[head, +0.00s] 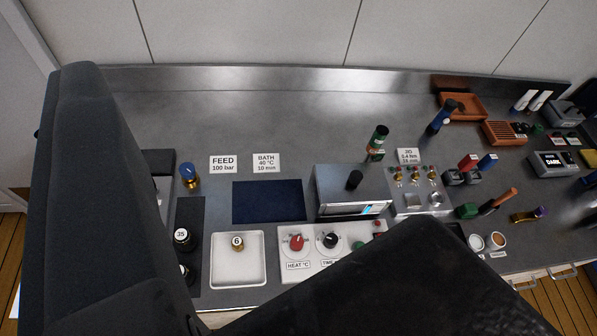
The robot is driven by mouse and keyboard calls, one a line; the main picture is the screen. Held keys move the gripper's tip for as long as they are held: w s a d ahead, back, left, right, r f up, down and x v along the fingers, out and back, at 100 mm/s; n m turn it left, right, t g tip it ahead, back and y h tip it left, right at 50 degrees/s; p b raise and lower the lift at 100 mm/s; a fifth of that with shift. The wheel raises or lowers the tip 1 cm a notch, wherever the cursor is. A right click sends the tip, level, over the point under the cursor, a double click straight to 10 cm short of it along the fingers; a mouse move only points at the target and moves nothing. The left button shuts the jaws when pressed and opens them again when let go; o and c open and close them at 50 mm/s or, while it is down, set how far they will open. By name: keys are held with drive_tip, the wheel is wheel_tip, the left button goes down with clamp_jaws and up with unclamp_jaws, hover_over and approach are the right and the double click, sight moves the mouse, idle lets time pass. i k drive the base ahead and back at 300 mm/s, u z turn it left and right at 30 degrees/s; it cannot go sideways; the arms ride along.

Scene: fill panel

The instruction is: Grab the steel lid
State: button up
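The steel lid (335,182) appears to be the grey metal top with an upright black knob (354,180), right of centre on the counter. It sits on a box-like bath unit with a bright, reflective front face. My gripper (245,150) shows as two large dark finger shapes close to the camera, one along the left and one at the lower right. They are wide apart with nothing between them, and the lid is beyond them. The right finger hides part of the counter's front.
A control panel with a red HEAT knob (296,242) and black TIME knob (330,240) stands in front of the lid. A white tray (250,275) holds a small piece marked 6. Counter behind is clear.

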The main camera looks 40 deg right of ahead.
sight(340, 183)
drive_tip(key=u, duration=0.7)
drive_tip(key=k, duration=1.2)
drive_tip(key=z, duration=2)
drive_tip(key=i, duration=1)
drive_tip(key=u, duration=0.05)
